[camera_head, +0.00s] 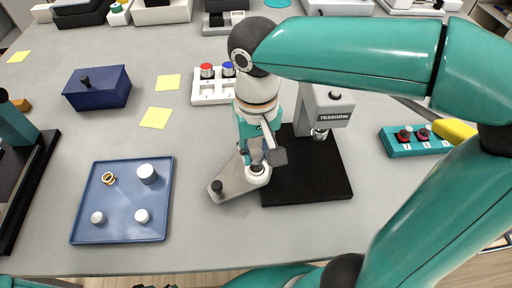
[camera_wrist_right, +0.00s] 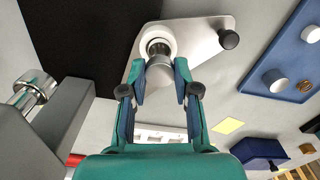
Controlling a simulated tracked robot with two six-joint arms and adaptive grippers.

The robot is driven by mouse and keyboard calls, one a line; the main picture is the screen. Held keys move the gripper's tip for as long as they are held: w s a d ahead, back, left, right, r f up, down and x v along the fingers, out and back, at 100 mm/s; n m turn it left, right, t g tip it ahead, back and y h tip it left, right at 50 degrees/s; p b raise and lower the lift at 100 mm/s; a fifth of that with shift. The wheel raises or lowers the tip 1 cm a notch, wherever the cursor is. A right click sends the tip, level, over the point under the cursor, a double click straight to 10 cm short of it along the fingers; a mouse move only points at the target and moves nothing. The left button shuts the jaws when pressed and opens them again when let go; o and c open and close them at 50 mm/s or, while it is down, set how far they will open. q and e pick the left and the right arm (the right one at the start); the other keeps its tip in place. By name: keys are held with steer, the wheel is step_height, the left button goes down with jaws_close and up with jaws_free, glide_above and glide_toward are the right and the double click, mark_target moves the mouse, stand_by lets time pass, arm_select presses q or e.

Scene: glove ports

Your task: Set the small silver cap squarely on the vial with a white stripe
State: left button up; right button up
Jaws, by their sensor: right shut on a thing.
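My right gripper (camera_head: 257,160) is low over a grey triangular plate (camera_head: 229,184) with a white ring-shaped holder (camera_head: 257,178) at one corner. In the right wrist view the gripper (camera_wrist_right: 163,84) is shut on a silver cylindrical piece (camera_wrist_right: 160,73), which looks like the small silver cap. The piece lines up with the white ring (camera_wrist_right: 158,38) and overlaps its edge in the picture. I cannot tell whether they touch. No white stripe on a vial can be made out; the fingers hide much of the holder's middle. My left gripper is not in view.
A blue tray (camera_head: 121,232) with white cylinders and a gold ring lies left. A black-based TESSORIN stand (camera_head: 320,180) is close on the right. A white rack (camera_head: 211,98) with red and blue tops is behind. A teal block (camera_head: 398,150) sits far right.

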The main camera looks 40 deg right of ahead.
mark_target(256, 154)
steer(key=shift+f+b, duration=0.85)
steer(key=shift+f, duration=0.3)
stand_by(0.4)
steer(key=o, duration=0.8)
steer(key=shift+r, duration=0.1)
step_height(256, 154, up, 12)
stand_by(0.4)
